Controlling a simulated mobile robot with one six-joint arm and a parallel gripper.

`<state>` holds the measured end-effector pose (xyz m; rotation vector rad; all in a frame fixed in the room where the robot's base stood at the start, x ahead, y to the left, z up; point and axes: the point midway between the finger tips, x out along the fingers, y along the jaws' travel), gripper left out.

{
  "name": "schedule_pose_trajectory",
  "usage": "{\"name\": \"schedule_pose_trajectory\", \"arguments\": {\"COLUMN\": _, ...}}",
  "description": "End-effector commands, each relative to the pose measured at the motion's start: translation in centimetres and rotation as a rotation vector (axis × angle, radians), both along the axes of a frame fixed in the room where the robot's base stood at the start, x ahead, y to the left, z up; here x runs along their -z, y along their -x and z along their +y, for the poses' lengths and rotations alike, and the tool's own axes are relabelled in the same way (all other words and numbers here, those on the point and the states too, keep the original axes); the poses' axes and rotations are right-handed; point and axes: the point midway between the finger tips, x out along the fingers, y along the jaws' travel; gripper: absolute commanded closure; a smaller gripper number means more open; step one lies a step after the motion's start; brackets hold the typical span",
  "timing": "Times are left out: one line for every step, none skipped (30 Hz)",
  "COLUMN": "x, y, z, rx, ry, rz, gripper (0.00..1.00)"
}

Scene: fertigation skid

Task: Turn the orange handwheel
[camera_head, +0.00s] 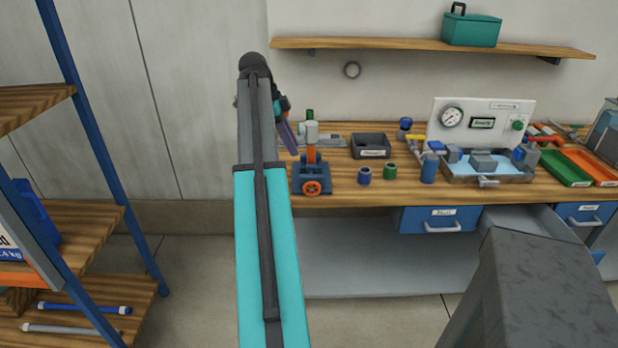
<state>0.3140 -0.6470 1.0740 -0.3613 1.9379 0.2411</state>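The orange handwheel (312,188) is on the front of a dark blue device (308,177) with an orange upright, on the wooden workbench near its left end. My arm reaches up the picture just left of the device. My gripper (290,140) shows only in part at the arm's far end, as a narrow purple piece angled down above and behind the handwheel. It looks apart from the handwheel. Its fingertips are too small and covered to tell whether they are open. The handwheel's front is in plain view.
A dark bin (372,146), a blue cup (364,176) and a green cup (390,171) stand right of the device. A gauge panel (489,122) and sink-like fixture stand farther right. A drawer (530,220) is open below. Blue-post shelving (95,150) stands at left.

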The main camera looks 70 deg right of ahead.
Motion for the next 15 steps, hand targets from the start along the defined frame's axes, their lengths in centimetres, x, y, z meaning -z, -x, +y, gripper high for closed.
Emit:
{"name": "schedule_pose_trajectory", "arguments": {"x": 0.1, "y": 0.0, "z": 0.0, "rx": 0.0, "ry": 0.0, "rz": 0.0, "gripper": 0.72}}
{"name": "schedule_pose_trajectory", "arguments": {"x": 0.2, "y": 0.1, "z": 0.0, "rx": 0.0, "ry": 0.0, "rz": 0.0, "gripper": 0.72}}
{"name": "schedule_pose_trajectory", "arguments": {"x": 0.3, "y": 0.1, "z": 0.0, "rx": -0.001, "ry": -0.001, "rz": 0.0, "gripper": 0.72}}
{"name": "schedule_pose_trajectory", "arguments": {"x": 0.4, "y": 0.2, "z": 0.0, "rx": -0.001, "ry": -0.001, "rz": 0.0, "gripper": 0.72}}
{"name": "schedule_pose_trajectory", "arguments": {"x": 0.6, "y": 0.3, "z": 0.0, "rx": -0.001, "ry": -0.001, "rz": 0.0, "gripper": 0.72}}
{"name": "schedule_pose_trajectory", "arguments": {"x": 0.9, "y": 0.4, "z": -0.1, "rx": -0.001, "ry": 0.0, "rz": 0.0, "gripper": 0.72}}
{"name": "schedule_pose_trajectory", "arguments": {"x": 1.1, "y": 0.5, "z": -0.1, "rx": -0.001, "ry": 0.0, "rz": 0.0, "gripper": 0.72}}
{"name": "schedule_pose_trajectory", "arguments": {"x": 1.3, "y": 0.6, "z": -0.1, "rx": -0.001, "ry": 0.0, "rz": 0.0, "gripper": 0.72}}
{"name": "schedule_pose_trajectory", "arguments": {"x": 1.7, "y": 0.7, "z": -0.2, "rx": -0.001, "ry": -0.001, "rz": 0.0, "gripper": 0.72}}
{"name": "schedule_pose_trajectory", "arguments": {"x": 2.0, "y": 0.8, "z": -0.2, "rx": -0.001, "ry": -0.001, "rz": 0.0, "gripper": 0.72}}
{"name": "schedule_pose_trajectory", "arguments": {"x": 2.4, "y": 1.0, "z": -0.2, "rx": 0.0, "ry": -0.002, "rz": 0.001, "gripper": 0.72}}
{"name": "schedule_pose_trajectory", "arguments": {"x": 2.8, "y": 1.2, "z": -0.3, "rx": 0.001, "ry": -0.002, "rz": 0.001, "gripper": 0.72}}
{"name": "schedule_pose_trajectory", "arguments": {"x": 3.1, "y": 1.3, "z": -0.4, "rx": 0.0, "ry": -0.001, "rz": 0.0, "gripper": 0.72}}
{"name": "schedule_pose_trajectory", "arguments": {"x": 3.5, "y": 1.5, "z": -0.4, "rx": 0.0, "ry": -0.001, "rz": 0.0, "gripper": 0.72}}
{"name": "schedule_pose_trajectory", "arguments": {"x": 4.0, "y": 1.7, "z": -0.5, "rx": 0.001, "ry": -0.002, "rz": 0.001, "gripper": 0.72}}
